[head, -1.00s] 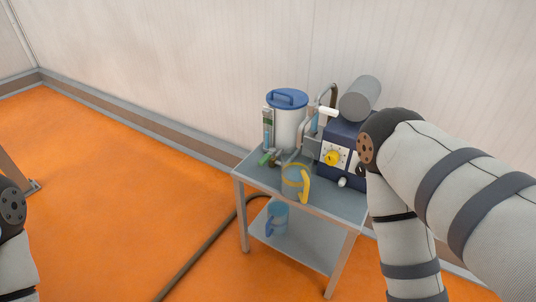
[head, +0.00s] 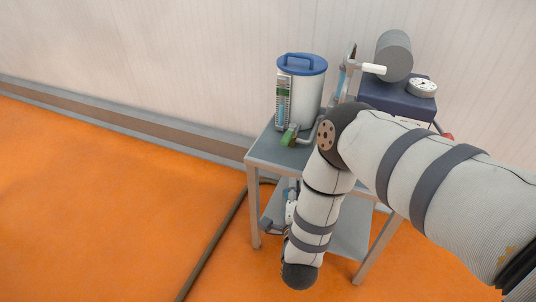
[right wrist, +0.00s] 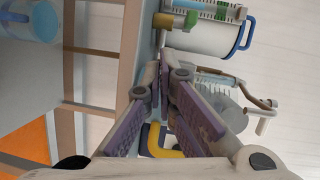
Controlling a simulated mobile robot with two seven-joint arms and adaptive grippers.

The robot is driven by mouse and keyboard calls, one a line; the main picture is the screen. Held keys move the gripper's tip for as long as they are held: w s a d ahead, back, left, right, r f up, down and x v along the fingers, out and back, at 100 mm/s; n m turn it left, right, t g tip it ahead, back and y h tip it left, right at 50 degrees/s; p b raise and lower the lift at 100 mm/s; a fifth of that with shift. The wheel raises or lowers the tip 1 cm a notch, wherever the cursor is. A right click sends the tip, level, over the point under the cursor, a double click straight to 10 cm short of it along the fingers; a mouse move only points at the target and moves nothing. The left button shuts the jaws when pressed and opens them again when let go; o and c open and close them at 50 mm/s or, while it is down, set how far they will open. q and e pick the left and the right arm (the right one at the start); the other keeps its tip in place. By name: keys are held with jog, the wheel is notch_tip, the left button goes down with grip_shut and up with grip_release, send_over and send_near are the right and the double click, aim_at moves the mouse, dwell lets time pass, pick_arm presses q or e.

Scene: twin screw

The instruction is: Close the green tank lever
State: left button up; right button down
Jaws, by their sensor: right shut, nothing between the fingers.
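The tank (head: 306,101) is a whitish cylinder with a blue lid and a level gauge on its left side, standing on the table. Its green lever (head: 289,136) sticks out low at its front, just left of my right elbow. In the right wrist view the tank (right wrist: 200,40) lies sideways at the top, and the green lever (right wrist: 191,18) shows at its base. My right gripper (right wrist: 163,72) is shut and empty, its tips apart from the lever. In the head view my right forearm mostly hides it. My left gripper is out of view.
The grey table (head: 262,152) stands near the wall. A pump unit (head: 385,92) with a grey cylinder and gauge is right of the tank. In the right wrist view a yellow handle (right wrist: 160,143) shows behind the fingers, and a blue jug (right wrist: 40,20) is at upper left.

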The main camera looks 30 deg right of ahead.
aim_at(289, 136)
jog(key=shift+w+d+r+m+t+h, duration=0.15)
jog(key=shift+w+r+m+h, duration=0.25)
jog(key=shift+r+m, duration=0.15)
jog(key=shift+w+d+r+m+t+h, duration=0.15)
jog(key=shift+w+r+m+h, duration=0.2)
jog(key=shift+r+m, duration=0.2)
jog(key=b+x, duration=0.1)
jog(key=x, duration=0.9)
jog(key=shift+a+f, duration=0.1)
jog(key=shift+f, duration=0.05)
jog(key=shift+b, duration=0.3)
